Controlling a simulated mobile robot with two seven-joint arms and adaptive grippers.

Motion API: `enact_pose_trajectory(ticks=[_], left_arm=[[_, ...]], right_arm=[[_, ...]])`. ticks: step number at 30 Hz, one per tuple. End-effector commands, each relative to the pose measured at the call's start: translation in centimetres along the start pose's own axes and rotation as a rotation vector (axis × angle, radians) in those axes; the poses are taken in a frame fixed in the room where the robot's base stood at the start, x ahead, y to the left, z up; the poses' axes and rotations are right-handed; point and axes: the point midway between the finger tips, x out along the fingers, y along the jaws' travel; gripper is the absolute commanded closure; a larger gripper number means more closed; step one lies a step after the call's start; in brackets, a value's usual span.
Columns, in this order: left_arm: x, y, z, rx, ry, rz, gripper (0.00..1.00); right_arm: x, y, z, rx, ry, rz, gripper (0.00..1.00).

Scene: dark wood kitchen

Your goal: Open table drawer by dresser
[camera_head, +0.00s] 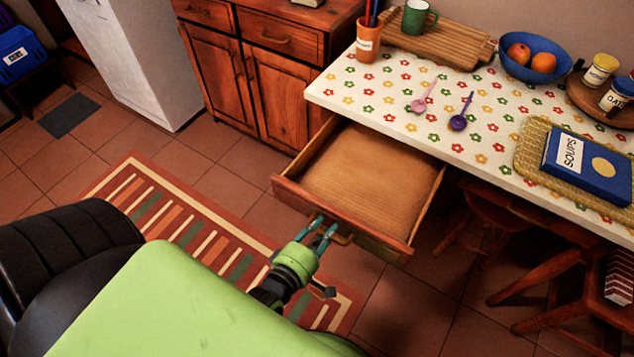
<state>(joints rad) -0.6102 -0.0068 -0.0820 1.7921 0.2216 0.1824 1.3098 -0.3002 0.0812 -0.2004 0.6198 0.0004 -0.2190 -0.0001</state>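The table drawer (368,180) is pulled well out from under the flowered tabletop, beside the wooden dresser (285,80). Its inside is bare and looks empty. Its front panel (335,216) faces me, with a metal handle (344,239) low on it. My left gripper (324,226) is at the handle, its two teal fingers a little apart and overlapping the handle's left part. Whether they are closed on the handle cannot be made out. My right gripper is not in view.
The table (385,118) holds a cutting board (445,45), a blue fruit bowl (515,68), two spoons and a soups book (590,163). Wooden chairs (550,280) stand under it at right.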

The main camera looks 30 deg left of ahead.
Motion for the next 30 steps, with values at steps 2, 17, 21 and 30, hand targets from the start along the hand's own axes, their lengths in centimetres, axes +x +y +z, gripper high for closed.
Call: enact_pose_trajectory(ticks=[2, 17, 21, 30], left_arm=[[-0.6, -0.1, 0.0, 0.000, -0.001, -0.002, 0.72], [-10.1, -0.1, 0.0, 0.001, -0.001, -0.005, 0.72], [-11.5, -0.1, 0.0, 0.000, -0.001, -0.003, 0.72], [-11.9, 0.0, 0.0, 0.000, 0.000, -0.001, 0.72]], right_arm=[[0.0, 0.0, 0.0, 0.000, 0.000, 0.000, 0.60], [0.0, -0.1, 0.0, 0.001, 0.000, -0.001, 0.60], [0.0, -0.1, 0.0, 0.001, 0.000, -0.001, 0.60], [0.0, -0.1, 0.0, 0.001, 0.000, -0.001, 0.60]])
